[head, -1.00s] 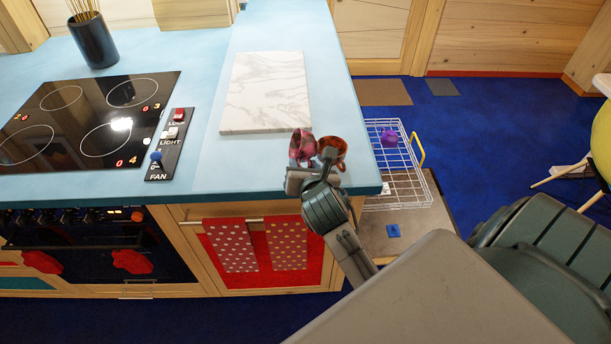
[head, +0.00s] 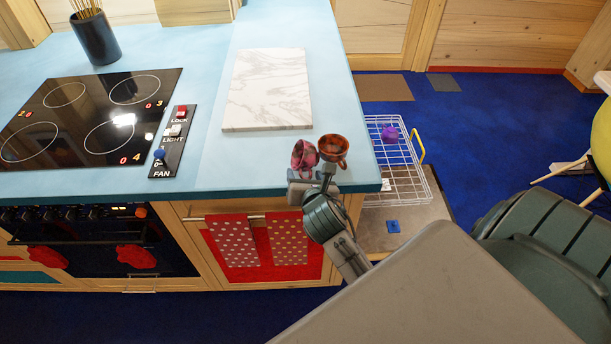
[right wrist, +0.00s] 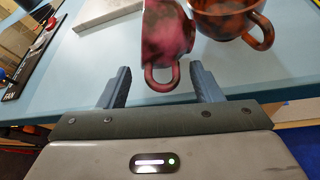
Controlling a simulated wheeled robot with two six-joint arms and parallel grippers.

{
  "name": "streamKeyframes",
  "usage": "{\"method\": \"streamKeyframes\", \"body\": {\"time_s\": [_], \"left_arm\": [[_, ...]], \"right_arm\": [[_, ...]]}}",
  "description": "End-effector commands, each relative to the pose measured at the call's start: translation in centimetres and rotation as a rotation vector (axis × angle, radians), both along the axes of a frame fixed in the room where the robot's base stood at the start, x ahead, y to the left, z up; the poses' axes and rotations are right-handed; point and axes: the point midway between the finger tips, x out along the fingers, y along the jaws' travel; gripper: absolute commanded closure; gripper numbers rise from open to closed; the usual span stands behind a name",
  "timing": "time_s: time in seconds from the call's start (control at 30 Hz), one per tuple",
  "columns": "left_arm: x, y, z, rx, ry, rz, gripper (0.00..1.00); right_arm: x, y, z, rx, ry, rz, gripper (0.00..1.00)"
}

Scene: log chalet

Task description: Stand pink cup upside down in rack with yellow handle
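The pink cup (head: 304,156) stands near the front right corner of the blue counter, close beside a brown-orange cup (head: 333,149). My right gripper (head: 308,175) is at the counter's front edge, just in front of the pink cup. In the right wrist view its two fingers (right wrist: 160,84) are apart, with the pink cup's handle (right wrist: 162,78) between them and gaps on both sides. The white wire rack (head: 405,185) with a yellow handle (head: 418,149) is right of the counter, lower down. A purple cup (head: 390,134) is in it. My left gripper is out of view.
A marble board (head: 268,88) lies on the counter (head: 215,165) behind the cups. A black cooktop (head: 90,115) and a utensil pot (head: 95,38) are to the left. Dotted towels (head: 232,240) hang on the front. Blue floor is open beyond the rack.

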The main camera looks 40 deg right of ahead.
Motion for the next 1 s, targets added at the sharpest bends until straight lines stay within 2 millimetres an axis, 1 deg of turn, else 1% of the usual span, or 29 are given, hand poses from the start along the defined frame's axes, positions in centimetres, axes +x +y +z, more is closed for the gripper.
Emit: {"method": "streamKeyframes", "body": {"time_s": [0.17,0.37,0.4,0.43,0.5,0.83,1.0], "left_arm": [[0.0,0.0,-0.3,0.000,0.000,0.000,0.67],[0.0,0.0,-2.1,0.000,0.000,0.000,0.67],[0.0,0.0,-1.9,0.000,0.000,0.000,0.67],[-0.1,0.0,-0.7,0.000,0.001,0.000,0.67],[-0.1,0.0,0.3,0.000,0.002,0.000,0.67],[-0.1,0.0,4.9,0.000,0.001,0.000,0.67],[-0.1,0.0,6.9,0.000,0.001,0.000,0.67]], "right_arm": [[0.0,0.0,-0.1,0.000,0.000,0.000,0.41],[0.1,0.0,-0.6,0.001,-0.004,-0.001,0.41],[-0.1,0.1,-0.2,0.000,-0.001,-0.001,0.41],[-0.6,0.2,0.5,0.002,0.003,-0.001,0.41],[-1.4,0.6,0.9,0.003,0.003,-0.002,0.41],[-4.2,2.2,2.9,0.002,0.003,-0.002,0.41],[-6.7,3.2,3.8,0.003,0.003,-0.002,0.41]]}}
